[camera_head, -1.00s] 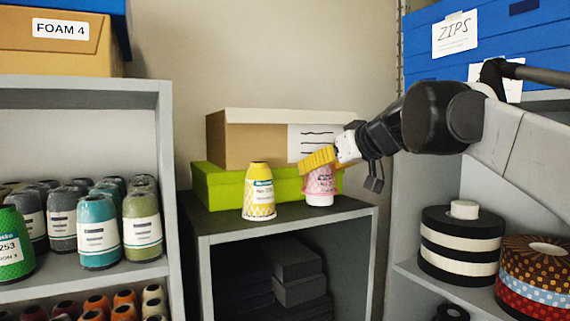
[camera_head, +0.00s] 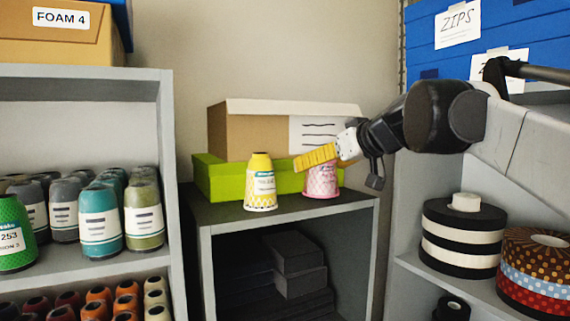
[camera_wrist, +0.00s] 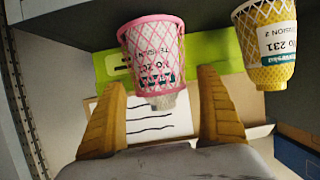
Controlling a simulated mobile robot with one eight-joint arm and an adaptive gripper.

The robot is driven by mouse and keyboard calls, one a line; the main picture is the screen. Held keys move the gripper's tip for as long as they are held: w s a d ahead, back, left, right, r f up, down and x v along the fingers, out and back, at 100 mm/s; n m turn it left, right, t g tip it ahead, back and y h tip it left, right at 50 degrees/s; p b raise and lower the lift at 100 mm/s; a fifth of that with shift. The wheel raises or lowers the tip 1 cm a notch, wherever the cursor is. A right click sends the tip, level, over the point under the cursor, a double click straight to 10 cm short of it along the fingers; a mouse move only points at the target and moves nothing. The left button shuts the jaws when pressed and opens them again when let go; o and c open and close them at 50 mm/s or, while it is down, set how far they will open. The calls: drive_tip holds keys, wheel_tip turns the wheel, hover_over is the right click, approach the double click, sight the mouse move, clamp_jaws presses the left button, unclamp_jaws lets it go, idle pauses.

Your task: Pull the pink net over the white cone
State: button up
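The white cone (camera_wrist: 152,66) stands upright on the dark top of the low cabinet, with printed text showing through a pink net (camera_head: 321,182). The net is around the cone, and its thicker pink rim (camera_wrist: 150,19) is down at the cone's base. In the wrist view, where the picture is upside down, the cone's pale narrow tip pokes out of the net. My gripper (camera_head: 314,158) is at the cone's top. In the wrist view its two yellow ribbed fingers (camera_wrist: 162,78) are spread on either side of the tip, with gaps, holding nothing.
A yellow cone (camera_head: 261,183) in a pale net stands close by on the left. A green box (camera_head: 222,182) with a cardboard box (camera_head: 238,135) on it stands behind. Shelves of cones flank the cabinet at left, ribbon rolls (camera_head: 463,240) at right.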

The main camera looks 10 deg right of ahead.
drive_tip(key=v, duration=1.2)
